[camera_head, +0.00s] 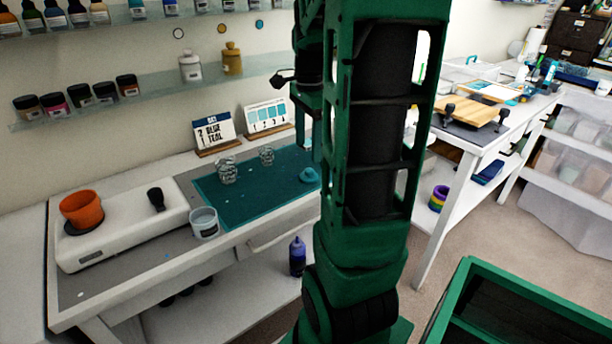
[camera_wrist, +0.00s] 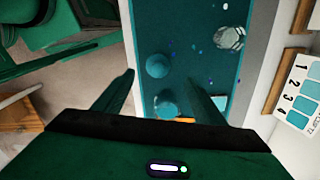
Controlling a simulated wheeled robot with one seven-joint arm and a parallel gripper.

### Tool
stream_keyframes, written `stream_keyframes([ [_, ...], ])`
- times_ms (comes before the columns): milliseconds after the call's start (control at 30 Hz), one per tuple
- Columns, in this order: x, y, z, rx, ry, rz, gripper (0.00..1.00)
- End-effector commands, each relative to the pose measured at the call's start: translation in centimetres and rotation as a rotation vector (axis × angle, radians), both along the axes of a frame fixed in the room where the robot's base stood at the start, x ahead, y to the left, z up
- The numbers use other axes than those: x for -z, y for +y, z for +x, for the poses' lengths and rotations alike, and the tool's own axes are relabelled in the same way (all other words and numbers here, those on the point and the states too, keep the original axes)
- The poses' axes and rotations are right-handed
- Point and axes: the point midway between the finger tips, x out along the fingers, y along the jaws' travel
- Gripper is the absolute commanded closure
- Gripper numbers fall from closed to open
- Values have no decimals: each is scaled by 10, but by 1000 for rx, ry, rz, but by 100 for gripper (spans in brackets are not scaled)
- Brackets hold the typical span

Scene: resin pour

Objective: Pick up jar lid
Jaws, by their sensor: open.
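Two small round teal pieces lie on the teal mat in the wrist view, an upper one (camera_wrist: 157,65) and a lower one (camera_wrist: 165,104). I cannot tell for sure which is the jar lid. In the head view a teal piece (camera_head: 310,175) sits at the mat's right end, beside my arm. My gripper (camera_wrist: 160,77) is open and empty, its two fingers on either side of the teal pieces, seen from above. The gap in height is hard to judge. The lower piece is partly hidden by my gripper's body.
Glass jars (camera_head: 227,172) (camera_head: 266,156) stand on the teal mat (camera_head: 250,196). A clear cup (camera_head: 204,223) and a white scale-like unit (camera_head: 120,228) with an orange cup (camera_head: 82,208) are at left. Cards (camera_head: 213,133) stand behind the mat. An orange item (camera_wrist: 185,120) shows near my right finger.

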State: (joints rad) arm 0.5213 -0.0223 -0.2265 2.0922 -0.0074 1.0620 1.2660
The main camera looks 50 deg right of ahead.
Motion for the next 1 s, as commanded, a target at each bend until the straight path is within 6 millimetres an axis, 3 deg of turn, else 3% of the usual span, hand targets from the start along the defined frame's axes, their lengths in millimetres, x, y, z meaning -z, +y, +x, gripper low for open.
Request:
stream_keyframes([
  [100,18,1,-1,-1,3,1,36],
  [367,36,1,-1,-3,1,0,36],
  [700,78,0,-4,-4,2,2,36],
  [1000,83,0,-3,-5,-1,0,36],
])
